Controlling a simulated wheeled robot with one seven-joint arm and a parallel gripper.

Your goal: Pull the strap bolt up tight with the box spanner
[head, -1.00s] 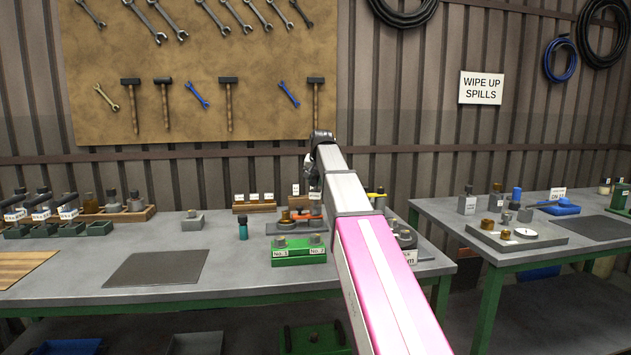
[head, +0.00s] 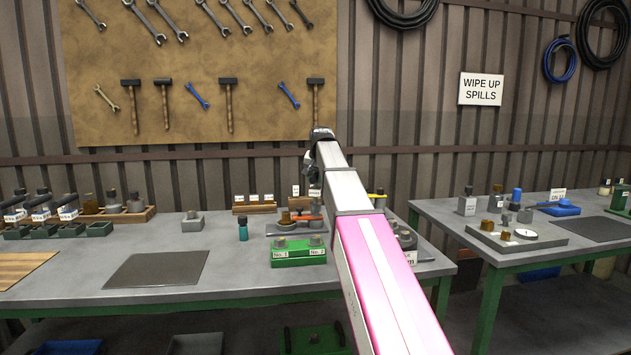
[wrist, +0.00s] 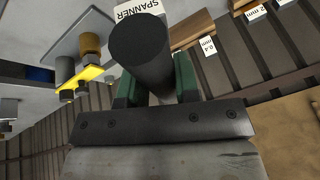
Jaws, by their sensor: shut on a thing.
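My gripper (wrist: 157,84) has green fingers, shut on the dark round upper end of an upright tool, the box spanner (wrist: 140,48) by the look of it. A white tag reading SPANNER (wrist: 138,9) shows just behind it. The lower end of the tool is hidden. In the head view my gripper (head: 313,172) hangs above the back of the main bench, partly hidden by my arm. I cannot single out the strap bolt. A yellow bar (wrist: 84,81) with bolt-like parts lies left of the gripper in the wrist view.
A green block marked No. 1 and No. 2 (head: 299,258) stands in front, with a teal bottle (head: 243,230) to its left. Wooden racks with labels stand behind. A dark mat (head: 157,269) leaves free room at left. A second bench (head: 450,222) stands right.

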